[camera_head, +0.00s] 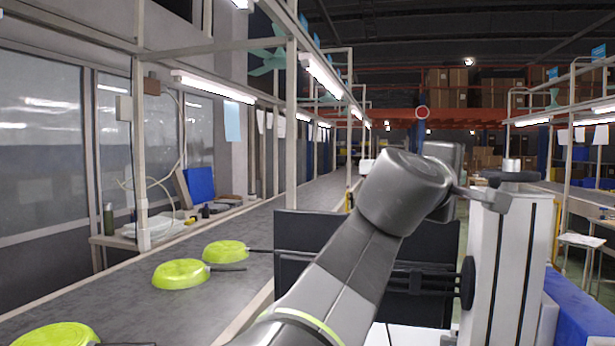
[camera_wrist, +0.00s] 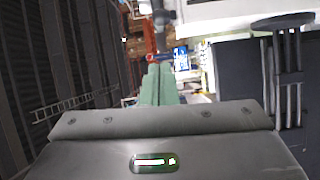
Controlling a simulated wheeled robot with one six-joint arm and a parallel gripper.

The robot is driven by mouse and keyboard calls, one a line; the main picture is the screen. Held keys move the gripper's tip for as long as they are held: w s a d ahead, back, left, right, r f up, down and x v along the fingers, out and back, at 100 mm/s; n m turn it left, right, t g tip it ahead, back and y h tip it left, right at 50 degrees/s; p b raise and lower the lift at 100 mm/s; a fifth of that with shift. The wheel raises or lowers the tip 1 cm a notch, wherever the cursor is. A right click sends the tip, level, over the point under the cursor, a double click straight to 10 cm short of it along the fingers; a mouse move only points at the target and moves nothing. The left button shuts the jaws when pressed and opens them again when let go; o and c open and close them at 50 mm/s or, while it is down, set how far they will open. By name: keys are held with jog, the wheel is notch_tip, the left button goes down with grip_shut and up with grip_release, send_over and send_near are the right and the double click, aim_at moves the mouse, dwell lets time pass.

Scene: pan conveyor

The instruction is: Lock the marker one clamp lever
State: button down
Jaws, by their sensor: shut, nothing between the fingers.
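I cannot make out a clamp lever marked as one in either view. My gripper shows in the wrist view as two pale green fingers (camera_wrist: 157,84) pressed together, with nothing between them. In the head view my grey arm rises across the middle and hides what lies behind it; the fingers cannot be seen there.
A dark conveyor (camera_head: 130,290) runs into the distance on the left. Lime green pans lie on it: a far one (camera_head: 226,251), a middle one (camera_head: 180,273) and a near one (camera_head: 55,335). A metal post (camera_head: 291,130) stands beside it. Blue boxes (camera_head: 580,310) stand at lower right.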

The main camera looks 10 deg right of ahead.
jog(key=s+a+p, duration=0.2)
jog(key=s+p, duration=0.1)
jog(key=s, duration=0.5)
jog(key=shift+s, duration=0.15)
